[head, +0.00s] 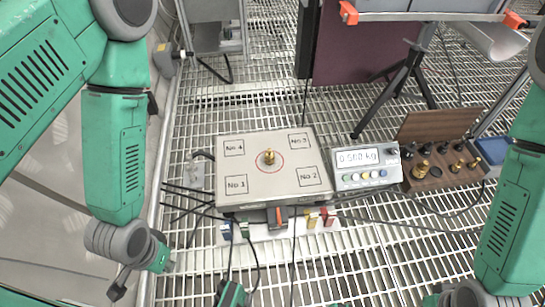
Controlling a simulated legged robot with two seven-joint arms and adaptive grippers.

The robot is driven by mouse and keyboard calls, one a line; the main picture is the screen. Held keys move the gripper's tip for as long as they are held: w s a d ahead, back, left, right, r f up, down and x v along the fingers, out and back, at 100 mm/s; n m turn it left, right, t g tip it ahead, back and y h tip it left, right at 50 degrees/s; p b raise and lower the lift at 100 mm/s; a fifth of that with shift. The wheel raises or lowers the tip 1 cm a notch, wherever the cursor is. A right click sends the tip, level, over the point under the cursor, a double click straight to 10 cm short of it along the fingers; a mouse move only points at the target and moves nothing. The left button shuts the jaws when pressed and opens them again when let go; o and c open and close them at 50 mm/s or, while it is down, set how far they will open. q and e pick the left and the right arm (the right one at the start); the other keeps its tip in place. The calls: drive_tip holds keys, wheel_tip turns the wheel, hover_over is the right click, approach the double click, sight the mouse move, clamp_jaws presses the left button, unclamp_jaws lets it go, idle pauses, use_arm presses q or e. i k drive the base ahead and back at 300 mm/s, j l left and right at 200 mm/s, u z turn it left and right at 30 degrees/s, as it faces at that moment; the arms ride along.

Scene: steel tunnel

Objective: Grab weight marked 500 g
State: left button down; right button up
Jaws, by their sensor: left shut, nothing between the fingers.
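A small brass weight (269,157) stands upright inside the red circle on the scale's flat plate (245,187). The scale's display (357,157) appears to read 0.500 kg. Any marking on the weight is too small to read. More brass and black weights sit in an open wooden case (437,183) at the right. My left gripper (118,287) is shut and empty at the lower left, well away from the plate and below it in the picture. My right arm shows at the right edge, but its gripper is out of the picture.
The plate has squares marked No.1 to No.4 around the circle. Cables run left of and below the scale. A black tripod (408,75) stands behind the display. A dark red panel (350,45) hangs at the back. The floor is metal grating.

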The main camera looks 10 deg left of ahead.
sight(270, 156)
drive_tip(key=i+l+u, duration=0.15)
drive_tip(key=i+l, duration=0.6)
